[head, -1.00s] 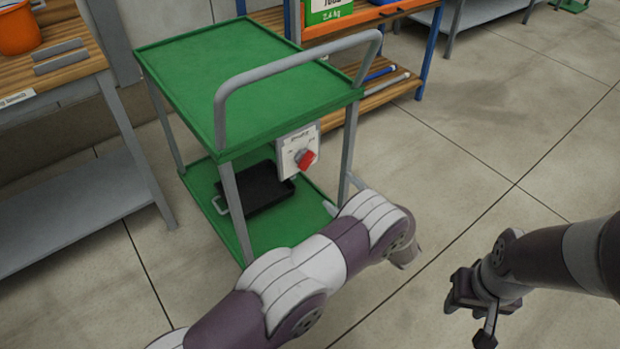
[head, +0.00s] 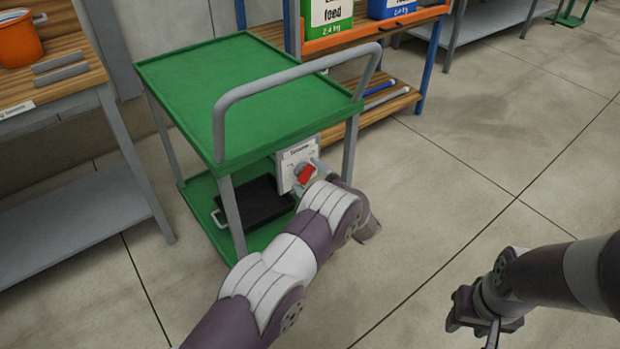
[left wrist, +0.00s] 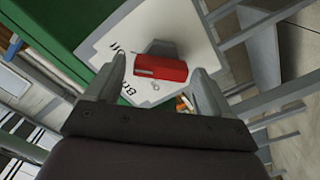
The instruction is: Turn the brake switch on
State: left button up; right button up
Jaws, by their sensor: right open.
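The brake switch is a red knob (head: 304,174) on a light plate (head: 298,152) at the near end of the green cart. In the left wrist view the red knob (left wrist: 162,68) lies crosswise in front of the plate (left wrist: 112,50), whose lettering is partly hidden. My left gripper (left wrist: 160,75) is open, with one finger near each end of the knob and small gaps visible. In the head view my left forearm and wrist hide most of that gripper. My right gripper (head: 474,322) is open and empty over the floor at the lower right.
The green cart (head: 190,75) has a grey push handle (head: 290,70) above the switch and a black tray (head: 255,203) on its lower shelf. A workbench with an orange bucket (head: 18,40) stands left. An orange-edged shelf (head: 370,30) is behind. The right floor is clear.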

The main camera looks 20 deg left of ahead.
pick_arm(q)
jog(key=c, duration=0.8)
jog(key=n+b, duration=0.1)
jog(key=n, duration=0.1)
jog(key=n+b, duration=0.2)
jog(key=shift+f, duration=0.3)
jog(key=n+b, duration=0.1)
jog(key=n, duration=0.1)
jog(key=n+b, duration=0.2)
jog(key=shift+s+f+n, duration=0.1)
jog(key=shift+f+n, duration=0.1)
jog(key=shift+n, duration=0.2)
jog(key=shift+n+b, duration=4.6)
jog(key=shift+b, duration=0.85)
